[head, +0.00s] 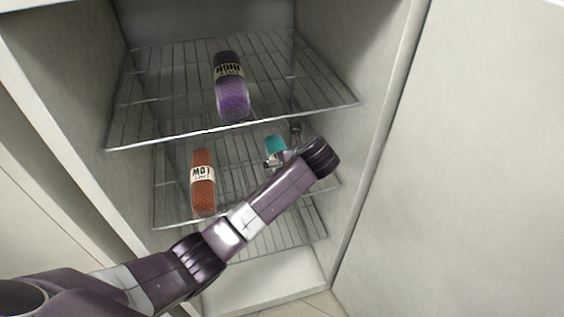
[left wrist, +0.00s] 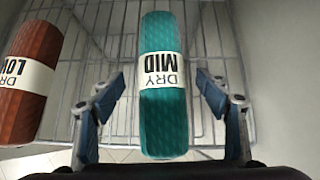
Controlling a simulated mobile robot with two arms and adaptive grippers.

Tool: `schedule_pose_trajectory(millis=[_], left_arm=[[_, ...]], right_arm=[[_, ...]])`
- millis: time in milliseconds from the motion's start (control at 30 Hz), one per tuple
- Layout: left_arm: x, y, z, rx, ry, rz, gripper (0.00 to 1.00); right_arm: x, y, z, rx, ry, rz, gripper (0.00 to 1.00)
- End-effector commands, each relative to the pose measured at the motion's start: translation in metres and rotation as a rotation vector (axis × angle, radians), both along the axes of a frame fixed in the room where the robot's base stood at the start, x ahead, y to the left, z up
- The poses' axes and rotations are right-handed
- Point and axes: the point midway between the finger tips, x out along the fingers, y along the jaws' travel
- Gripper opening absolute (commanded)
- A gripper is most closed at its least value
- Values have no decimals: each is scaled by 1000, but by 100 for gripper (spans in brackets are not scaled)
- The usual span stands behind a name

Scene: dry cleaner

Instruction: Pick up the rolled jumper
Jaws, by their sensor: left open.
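Three rolled jumpers with paper bands show in the cabinet. A teal one (left wrist: 162,120), its band reading "DRY MID", lies between the open fingers of my left gripper (left wrist: 163,95) in the left wrist view, with a gap on each side. In the head view the teal roll (head: 275,146) is mostly hidden behind my left arm, and only part of my left gripper (head: 277,161) shows beside it. An orange-red roll (head: 203,182) lies on the same middle shelf to the left; it also shows in the left wrist view (left wrist: 27,80). A purple roll (head: 232,97) lies on the upper shelf.
The upper wire shelf (head: 165,105) is above the middle wire shelf (head: 165,205), and another wire rack (head: 285,235) is below. The cabinet's right side wall (head: 365,110) is close to my left wrist. A large pale panel (head: 480,170) stands at the right.

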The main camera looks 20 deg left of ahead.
Motion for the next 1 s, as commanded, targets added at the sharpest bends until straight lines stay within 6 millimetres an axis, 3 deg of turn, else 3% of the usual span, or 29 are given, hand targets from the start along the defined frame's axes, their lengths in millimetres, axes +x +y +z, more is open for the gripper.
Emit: schedule_pose_trajectory(millis=[200,433,700,1000], left_arm=[[11,7,-23,-1,4,1,68],[24,16,-39,-1,0,1,68],[26,17,-41,-2,0,0,68],[25,17,-41,-2,0,0,38]], right_arm=[[-19,-8,4,-10,27,0,30],[-8,-6,4,-7,11,0,30],[1,5,5,6,-3,1,30],[-2,8,4,10,2,2,30]])
